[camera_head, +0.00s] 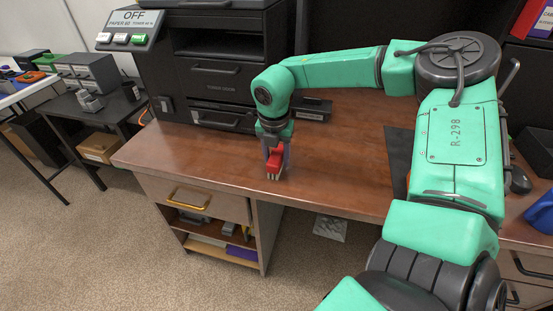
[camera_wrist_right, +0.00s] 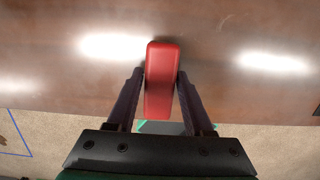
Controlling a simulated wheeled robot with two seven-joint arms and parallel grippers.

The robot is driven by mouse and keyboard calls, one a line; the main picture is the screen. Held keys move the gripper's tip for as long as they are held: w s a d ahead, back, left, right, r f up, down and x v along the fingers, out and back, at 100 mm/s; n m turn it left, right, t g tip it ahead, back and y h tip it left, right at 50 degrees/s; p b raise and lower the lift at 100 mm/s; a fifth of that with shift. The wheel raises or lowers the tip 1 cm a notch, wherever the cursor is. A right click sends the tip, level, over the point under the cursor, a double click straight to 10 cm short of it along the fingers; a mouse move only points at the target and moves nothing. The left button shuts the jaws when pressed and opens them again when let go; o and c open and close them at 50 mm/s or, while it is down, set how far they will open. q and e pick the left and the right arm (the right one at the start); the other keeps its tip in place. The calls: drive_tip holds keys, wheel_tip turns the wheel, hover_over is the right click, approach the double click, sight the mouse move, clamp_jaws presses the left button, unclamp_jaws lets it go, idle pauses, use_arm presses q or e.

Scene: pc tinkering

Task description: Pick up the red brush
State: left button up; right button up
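The red brush (camera_head: 274,162) stands bristles down at the front edge of the brown desk (camera_head: 330,165), left of the picture's middle. My right gripper (camera_head: 276,158) points down over it, with one finger on each side. In the right wrist view the red brush (camera_wrist_right: 162,80) lies between the two dark fingers of my right gripper (camera_wrist_right: 160,75). Narrow gaps show beside it, so the fingers look open around it. The bristles are hidden in the wrist view. My left gripper is not in view.
A black printer (camera_head: 225,85) stands at the back of the desk behind the brush. A dark mat (camera_head: 399,155) lies to the right, partly behind my arm. A drawer (camera_head: 190,196) and open shelves are under the desk. The desktop around the brush is clear.

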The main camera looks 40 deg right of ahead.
sight(276, 154)
clamp_jaws()
drive_tip(key=shift+r+p, duration=0.2)
drive_tip(key=shift+p, duration=0.1)
drive_tip(key=shift+r+p, duration=0.45)
drive_tip(key=shift+p, duration=0.3)
wheel_tip(276, 154, up, 9)
drive_tip(key=shift+r+b, duration=0.1)
drive_tip(key=shift+b, duration=0.4)
